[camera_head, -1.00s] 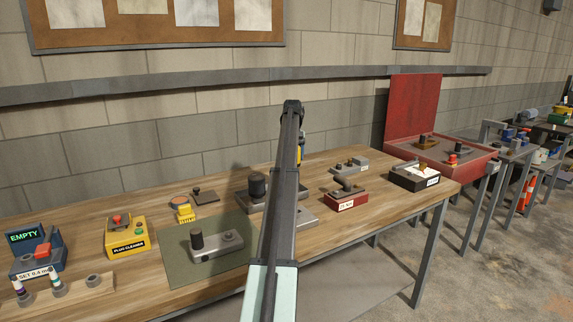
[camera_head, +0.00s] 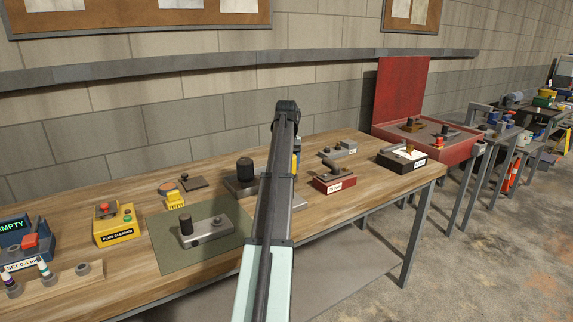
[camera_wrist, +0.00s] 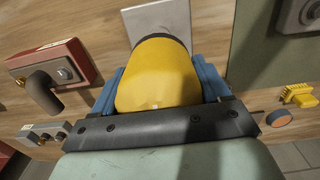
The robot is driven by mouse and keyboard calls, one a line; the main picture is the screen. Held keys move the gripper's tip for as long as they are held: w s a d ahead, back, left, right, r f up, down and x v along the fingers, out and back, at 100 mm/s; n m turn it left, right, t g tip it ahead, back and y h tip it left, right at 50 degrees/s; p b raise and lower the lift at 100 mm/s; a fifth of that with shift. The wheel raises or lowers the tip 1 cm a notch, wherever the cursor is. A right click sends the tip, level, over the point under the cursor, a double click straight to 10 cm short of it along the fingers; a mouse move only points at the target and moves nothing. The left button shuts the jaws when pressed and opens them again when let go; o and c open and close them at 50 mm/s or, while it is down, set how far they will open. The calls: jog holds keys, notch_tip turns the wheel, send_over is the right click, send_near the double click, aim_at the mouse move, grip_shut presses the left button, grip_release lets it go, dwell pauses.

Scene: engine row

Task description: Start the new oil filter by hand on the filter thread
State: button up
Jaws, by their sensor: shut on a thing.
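My gripper (camera_wrist: 162,84) has its blue jaws shut around a yellow cylinder with a dark end band, which I take as the new oil filter (camera_wrist: 155,76). In the head view only a sliver of the yellow filter (camera_head: 295,164) shows beside my arm. In the wrist view the filter's dark end points toward a grey plate (camera_wrist: 143,19).
A green mat (camera_head: 165,240) holds a grey block (camera_head: 208,230) with a black post. A red box (camera_head: 333,181) and a black box (camera_head: 402,160) stand right of my arm. A yellow cleaner box (camera_head: 117,227) is left.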

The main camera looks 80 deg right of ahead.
jog(key=shift+f, duration=0.3)
jog(key=shift+f, duration=2.95)
jog(key=m, duration=0.3)
jog(key=o, duration=1.3)
jog(key=shift+f, duration=0.1)
notch_tip(320, 180, up, 14)
jog(key=shift+f, duration=0.1)
